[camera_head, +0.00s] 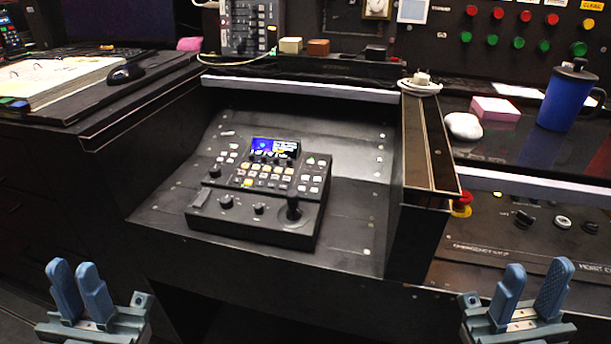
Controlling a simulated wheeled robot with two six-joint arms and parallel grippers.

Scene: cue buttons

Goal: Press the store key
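A black control unit (230,205) sits on the sloped dark console panel in the middle of the head view. It has a small lit blue screen (275,148), several rows of small white, orange and yellow keys (268,175), knobs and a short joystick (293,208). The key labels are too small to read, so I cannot tell which is the store key. My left gripper (80,285) is at the bottom left, its fingers slightly apart and empty. My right gripper (532,287) is at the bottom right, fingers apart and empty. Both are well apart from the unit.
A raised divider (428,150) stands right of the unit. A red emergency knob (461,204) is beyond it. A binder (60,78) and black mouse (126,73) lie at the left.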

